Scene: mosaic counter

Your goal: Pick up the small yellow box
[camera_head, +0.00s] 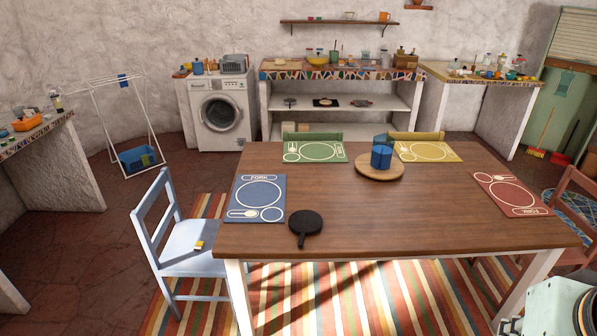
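A small yellow box (199,245) with a dark part lies on the seat of the pale blue chair (187,262), left of the table. It is small in the picture, so its details are hard to tell. Nothing touches it from above. A part of what looks like my own arm shows at the bottom right corner, far from the chair. My gripper's fingers cannot be made out in this view.
The wooden table (400,215) fills the middle, with placemats, a black pan (305,226) and a blue container (381,157) on a round board. A drying rack (125,120) stands at back left. Dark floor is open left of the chair.

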